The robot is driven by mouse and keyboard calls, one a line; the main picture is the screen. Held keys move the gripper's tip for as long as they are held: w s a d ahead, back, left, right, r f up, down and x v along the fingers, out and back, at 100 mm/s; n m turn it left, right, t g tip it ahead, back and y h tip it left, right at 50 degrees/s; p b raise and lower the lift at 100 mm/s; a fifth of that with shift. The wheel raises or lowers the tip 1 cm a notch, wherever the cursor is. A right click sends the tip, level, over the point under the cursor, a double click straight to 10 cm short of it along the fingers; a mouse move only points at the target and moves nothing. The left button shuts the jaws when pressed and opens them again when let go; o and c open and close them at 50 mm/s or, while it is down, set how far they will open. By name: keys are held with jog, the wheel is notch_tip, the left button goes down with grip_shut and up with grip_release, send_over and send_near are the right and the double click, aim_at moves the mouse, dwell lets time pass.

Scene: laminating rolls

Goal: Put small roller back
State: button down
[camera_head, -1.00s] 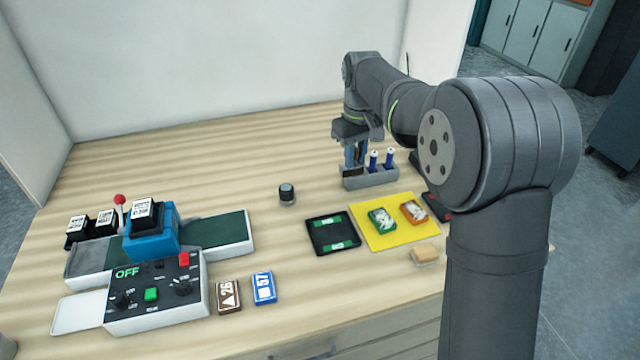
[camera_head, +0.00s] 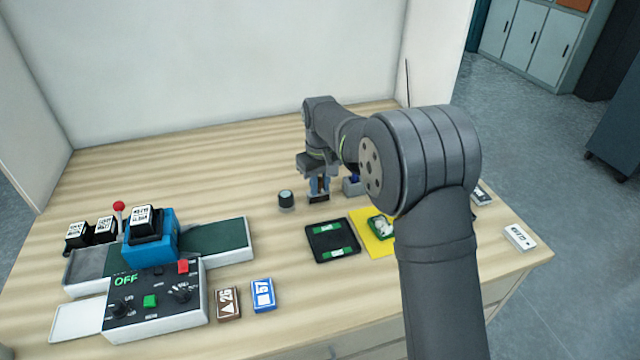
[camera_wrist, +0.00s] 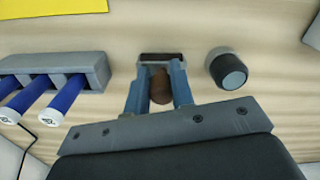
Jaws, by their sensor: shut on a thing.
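My gripper (camera_head: 319,185) (camera_wrist: 158,72) is shut on the small roller, with its fingers on either side of the brown handle. The small roller (camera_wrist: 160,88) has a dark, grey-edged head pointing away from me in the wrist view. In the head view the small roller (camera_head: 318,198) shows only as a dark piece under the fingers, low over the table; I cannot tell whether it touches. The grey rack (camera_head: 353,187) is to the right of my gripper in the head view, partly hidden by my arm. In the wrist view the rack (camera_wrist: 92,68) is at left, holding blue-handled tools (camera_wrist: 65,98).
A dark round cylinder (camera_head: 286,199) stands close left of my gripper, and at right in the wrist view (camera_wrist: 228,72). A black tray (camera_head: 332,241) and a yellow mat (camera_head: 378,243) lie in front. The laminating machine (camera_head: 150,240) is at left. The back table is clear.

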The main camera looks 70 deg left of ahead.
jog(key=shift+f, duration=0.1)
jog(key=c, duration=1.2)
grip_release()
jog(key=shift+c, duration=0.2)
notch_tip(320, 180, up, 12)
notch_tip(320, 180, down, 13)
jog(key=shift+r, duration=2.4)
